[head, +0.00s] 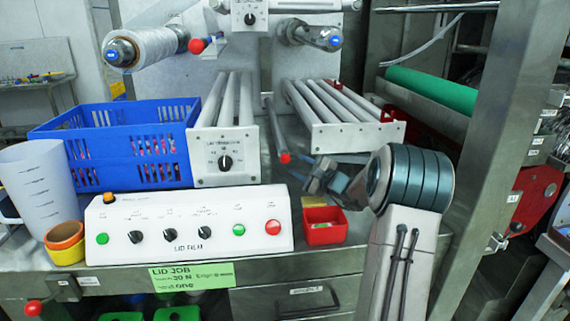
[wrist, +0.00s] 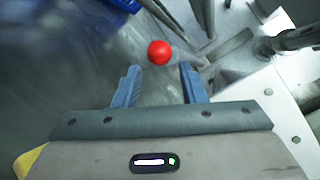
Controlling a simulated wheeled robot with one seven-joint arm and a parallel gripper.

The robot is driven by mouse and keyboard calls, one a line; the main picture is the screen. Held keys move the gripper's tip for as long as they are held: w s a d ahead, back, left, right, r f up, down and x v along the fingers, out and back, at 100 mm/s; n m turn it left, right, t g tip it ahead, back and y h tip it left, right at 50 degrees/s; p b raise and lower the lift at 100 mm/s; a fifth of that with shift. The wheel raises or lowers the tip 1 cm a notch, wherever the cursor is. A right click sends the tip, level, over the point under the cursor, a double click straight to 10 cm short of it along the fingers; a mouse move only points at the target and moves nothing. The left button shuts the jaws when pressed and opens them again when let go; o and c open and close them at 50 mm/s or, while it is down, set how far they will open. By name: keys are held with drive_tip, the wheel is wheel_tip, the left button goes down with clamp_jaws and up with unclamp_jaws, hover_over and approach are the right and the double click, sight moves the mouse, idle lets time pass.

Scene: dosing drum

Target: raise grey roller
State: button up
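A grey lever (head: 275,125) ending in a red ball knob (head: 285,157) slants down between two banks of grey rollers, the left bank (head: 236,97) and the right bank (head: 328,101). Which roller the task names is not clear from these views. My gripper (head: 318,178) is just right of and below the knob in the head view. In the wrist view my gripper (wrist: 159,80) has its two blue-grey fingers apart with nothing between them. The red knob (wrist: 159,52) shows just beyond the fingertips, nearer the left one, with a visible gap.
A blue crate (head: 115,145), a white control box (head: 187,226) with knobs and buttons, and a red bin (head: 324,226) surround the area. A film roll (head: 150,47) hangs above. The right bank's white end plate (wrist: 285,105) is close beside my right finger.

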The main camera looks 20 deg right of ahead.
sight(289, 160)
drive_tip(key=x, duration=0.7)
drive_tip(key=shift+s+a+p, duration=0.1)
drive_tip(key=shift+a+p, duration=0.05)
drive_tip(key=shift+p, duration=0.2)
